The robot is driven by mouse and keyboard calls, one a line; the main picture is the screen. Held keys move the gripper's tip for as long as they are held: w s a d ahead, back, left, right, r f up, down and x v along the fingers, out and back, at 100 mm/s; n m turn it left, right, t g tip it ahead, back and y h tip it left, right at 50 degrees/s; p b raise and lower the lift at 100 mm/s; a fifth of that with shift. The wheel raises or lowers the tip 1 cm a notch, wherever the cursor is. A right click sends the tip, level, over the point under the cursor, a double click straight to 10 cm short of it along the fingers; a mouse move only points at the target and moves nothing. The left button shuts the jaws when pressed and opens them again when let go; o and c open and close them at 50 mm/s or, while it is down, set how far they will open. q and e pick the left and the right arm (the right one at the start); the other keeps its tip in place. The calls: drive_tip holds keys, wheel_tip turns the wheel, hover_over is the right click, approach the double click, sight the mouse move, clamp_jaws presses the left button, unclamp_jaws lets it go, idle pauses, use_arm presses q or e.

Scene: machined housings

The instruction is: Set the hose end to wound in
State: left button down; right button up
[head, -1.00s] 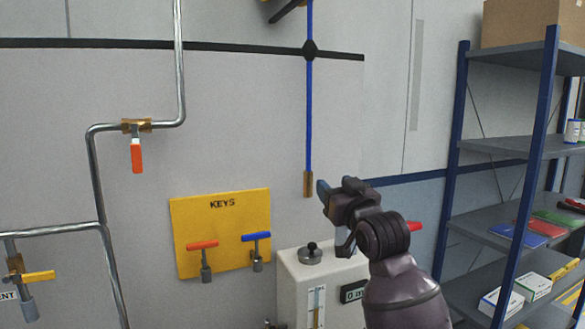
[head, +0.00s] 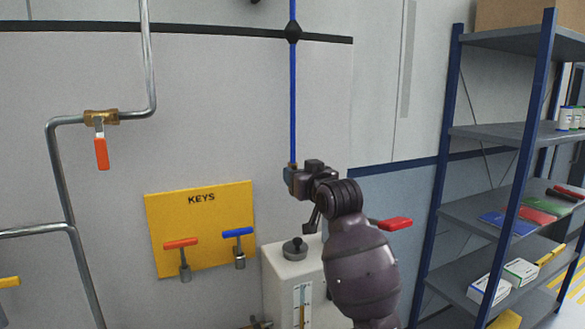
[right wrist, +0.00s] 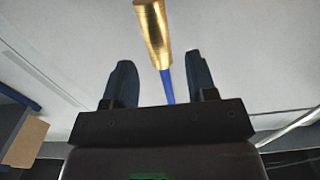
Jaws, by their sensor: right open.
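The blue hose (head: 293,100) hangs straight down the wall from above, through a black round fitting (head: 293,31). Its brass end (right wrist: 154,30) shows in the right wrist view, with the blue hose (right wrist: 167,86) running between the two fingers. My right gripper (right wrist: 162,85) is open, with one finger on each side of the hose and a gap visible at both sides. In the head view my right gripper (head: 291,180) is at the hose's lower end and hides most of the brass end. My left gripper is not in view.
A yellow KEYS board (head: 200,215) holds a red-handled key (head: 181,243) and a blue-handled key (head: 238,233). A pale box with a gauge (head: 285,268) stands below the hose. A shelf rack (head: 500,210) is at right; pipes with an orange-handled valve (head: 102,152) are at left.

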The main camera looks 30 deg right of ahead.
drive_tip(key=shift+w+d+p, duration=0.1)
drive_tip(key=shift+w+p, duration=0.2)
drive_tip(key=shift+w, duration=1.9)
drive_tip(key=shift+c, duration=0.3)
clamp_jaws()
